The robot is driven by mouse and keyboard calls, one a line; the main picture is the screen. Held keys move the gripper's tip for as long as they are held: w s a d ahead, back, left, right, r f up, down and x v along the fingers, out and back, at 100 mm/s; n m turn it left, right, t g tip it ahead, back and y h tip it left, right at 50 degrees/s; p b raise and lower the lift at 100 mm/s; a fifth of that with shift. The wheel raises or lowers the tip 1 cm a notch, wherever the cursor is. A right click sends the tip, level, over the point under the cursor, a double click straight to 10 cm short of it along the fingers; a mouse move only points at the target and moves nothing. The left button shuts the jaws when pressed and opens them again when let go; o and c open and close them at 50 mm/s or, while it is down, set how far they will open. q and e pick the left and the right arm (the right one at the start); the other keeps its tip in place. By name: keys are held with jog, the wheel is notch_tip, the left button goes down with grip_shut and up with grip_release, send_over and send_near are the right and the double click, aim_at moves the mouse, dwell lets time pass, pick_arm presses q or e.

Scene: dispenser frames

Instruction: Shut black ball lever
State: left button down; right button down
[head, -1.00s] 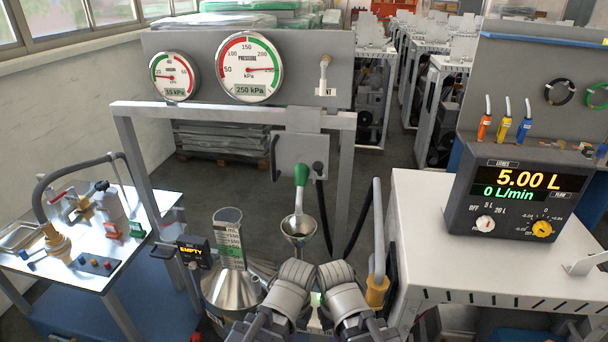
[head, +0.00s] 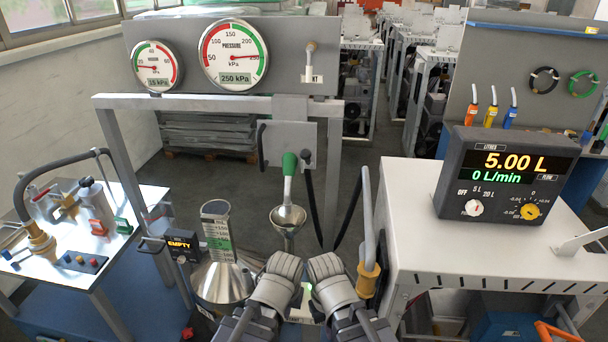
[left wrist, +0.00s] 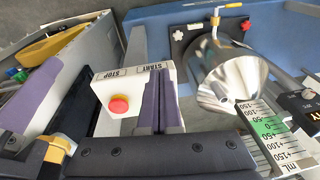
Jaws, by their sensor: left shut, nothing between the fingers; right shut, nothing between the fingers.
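A small black round knob (head: 306,156) sits at the right of the grey plate (head: 307,132) under the gauge panel in the head view. A dark hose or rod runs down from it, and I cannot tell which way any lever there points. A green-handled part (head: 289,164) stands just left of it above a metal funnel. My left gripper (head: 285,264) and right gripper (head: 325,264) are side by side, low in front of the plate and apart from the knob. Both are shut and empty. The left gripper's closed fingers (left wrist: 159,103) show in the left wrist view.
A steel vessel (head: 222,283) with a scale stands left of my grippers. A yellow-collared pipe (head: 368,278) and white bench (head: 415,240) are close on the right. A red stop button (left wrist: 119,104) is near the left fingers. A lever (head: 310,62) is on the gauge panel.

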aim_at(307, 159)
pick_arm(q)
jog(key=w+n+t+b, duration=0.1)
jog(key=w, duration=0.2)
jog(key=w+n+t+b, duration=0.1)
jog(key=w+t, duration=0.1)
jog(key=w, duration=0.1)
jog(key=w+f+n+t+h+b, duration=0.1)
jog(key=w+t+b, duration=0.1)
jog(key=w, duration=0.1)
jog(key=shift+w+d+n, duration=0.35)
jog(key=shift+d+n, duration=0.05)
jog(key=w+r+n+t+h+b, duration=0.2)
jog(key=w+r+n+t+b, duration=0.3)
jog(key=w+t, duration=0.25)
jog(key=s+r+n+t+h+b, duration=0.4)
jog(key=r+t+h+b, duration=0.4)
jog(key=r, duration=0.6)
jog(key=shift+s+a+r+t+b, duration=0.2)
jog(key=shift+s+t+b, duration=0.15)
jog(key=shift+t, duration=0.6)
jog(key=p+x, duration=0.9)
jog(key=x, duration=0.5)
jog(key=shift+p, duration=0.4)
